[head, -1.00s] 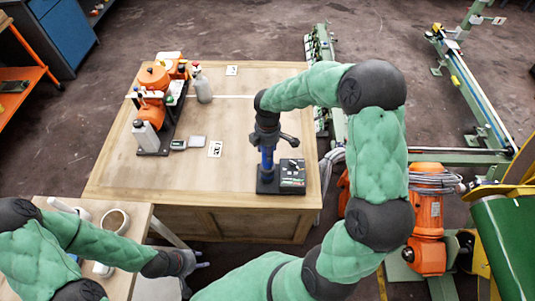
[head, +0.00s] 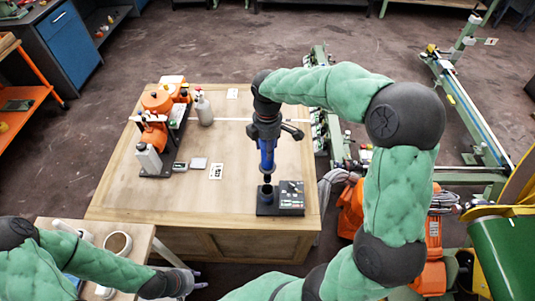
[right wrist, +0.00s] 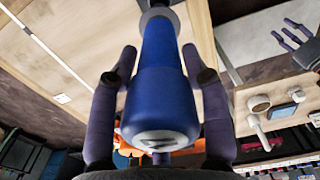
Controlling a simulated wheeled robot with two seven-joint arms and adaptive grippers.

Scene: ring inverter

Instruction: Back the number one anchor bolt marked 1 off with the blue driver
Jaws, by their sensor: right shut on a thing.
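The blue driver (head: 267,154) is upright in my right gripper (head: 266,130), its lower tip just above the round dark holder of the black stand (head: 290,199). In the right wrist view the driver (right wrist: 160,95) fills the middle between the two fingers of my right gripper (right wrist: 160,80), which is shut on it. My left gripper (head: 194,279) is open and empty, low in the head view beside the small side table; its spread fingers also show in the right wrist view (right wrist: 293,38). I cannot make out an anchor bolt marked 1.
The wooden workbench (head: 130,205) carries an orange machine on a dark base (head: 153,130), a grey bottle (head: 204,110) and small printed cards (head: 216,171). Green rails stand right of the bench.

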